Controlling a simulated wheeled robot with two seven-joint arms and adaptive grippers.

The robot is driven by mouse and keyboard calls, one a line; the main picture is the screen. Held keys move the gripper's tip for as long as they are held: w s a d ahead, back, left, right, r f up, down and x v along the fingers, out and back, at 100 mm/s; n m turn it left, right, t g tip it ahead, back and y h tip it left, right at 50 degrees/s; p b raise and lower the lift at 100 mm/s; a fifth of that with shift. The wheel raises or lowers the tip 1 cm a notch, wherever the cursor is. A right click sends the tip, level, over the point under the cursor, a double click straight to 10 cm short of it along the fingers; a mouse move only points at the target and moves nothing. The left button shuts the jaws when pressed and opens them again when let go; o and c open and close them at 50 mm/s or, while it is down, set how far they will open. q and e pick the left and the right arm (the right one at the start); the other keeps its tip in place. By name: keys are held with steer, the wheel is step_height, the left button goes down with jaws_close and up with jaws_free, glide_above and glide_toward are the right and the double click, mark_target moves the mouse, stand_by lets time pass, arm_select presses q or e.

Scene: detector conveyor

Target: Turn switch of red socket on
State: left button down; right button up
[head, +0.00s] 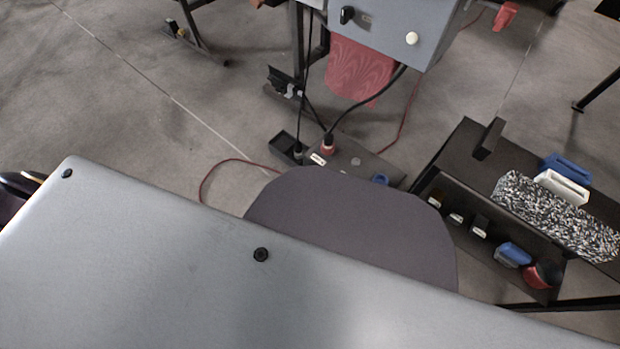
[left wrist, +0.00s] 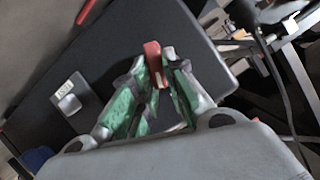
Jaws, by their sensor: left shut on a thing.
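In the head view the red socket (head: 327,148) sits on a dark box (head: 352,150) on the floor, with a black plug and cable at it and a white label in front. In the left wrist view my left gripper (left wrist: 160,62) has green pads and is shut on a small red part (left wrist: 153,54) on the dark box's surface (left wrist: 140,30). I cannot tell whether this part is the switch or the socket body. The fingertips hide some of it. My left gripper's fingers do not show in the head view, and my right gripper is in neither view.
A grey round button (head: 356,161) and a blue socket (head: 380,179) are on the same box. A dark rack (head: 447,161) with a speckled block (head: 552,214) stands at right. A grey cabinet (head: 385,38) and red cloth (head: 357,72) are behind. A large grey surface fills the foreground.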

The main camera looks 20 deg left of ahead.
mark_target(311, 178)
arm_select(q)
steer(key=c, duration=1.4)
jaws_free()
steer(key=shift+c, duration=0.2)
steer(key=shift+s+a, duration=0.15)
steer(key=shift+s, duration=0.15)
steer(key=shift+s+a+r, duration=0.1)
steer(key=shift+s, duration=0.3)
steer(key=shift+s+r, duration=0.45)
steer(key=shift+s, duration=0.3)
steer(key=v, duration=0.8)
steer(key=shift+s, duration=0.35)
steer(key=shift+a+r, duration=0.15)
